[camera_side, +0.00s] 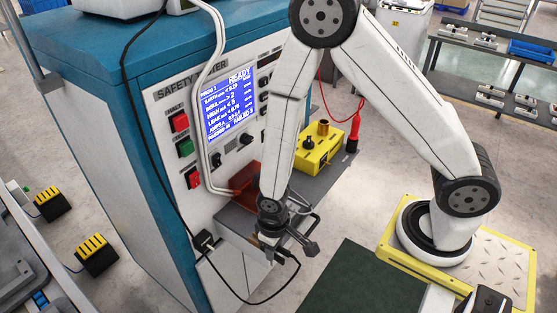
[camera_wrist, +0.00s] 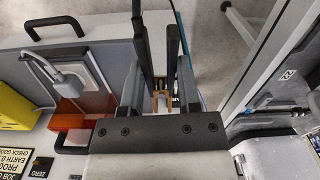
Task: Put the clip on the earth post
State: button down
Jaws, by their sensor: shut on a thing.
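My gripper (camera_side: 284,250) is low in front of the tester, near the front edge of the grey shelf. In the wrist view its two dark fingers (camera_wrist: 160,62) are shut on a small brass-and-white piece (camera_wrist: 161,102), which looks like the clip. A black cable runs to the gripper in the side view. A brass post (camera_side: 323,127), which looks like the earth post, stands on a yellow box (camera_side: 320,155) farther back on the shelf, apart from my gripper. Part of a yellow box (camera_wrist: 14,106) shows at the wrist view's left edge.
The blue-and-white safety tester (camera_side: 228,105) rises behind, its screen reading READY. An orange guard (camera_side: 247,177) and a red probe (camera_side: 353,135) are on the shelf (camera_side: 318,187). A dark green mat (camera_side: 350,285) lies at front right.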

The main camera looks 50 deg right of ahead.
aim_at(287, 255)
jog(key=shift+s, duration=1.8)
jog(key=shift+r, duration=0.2)
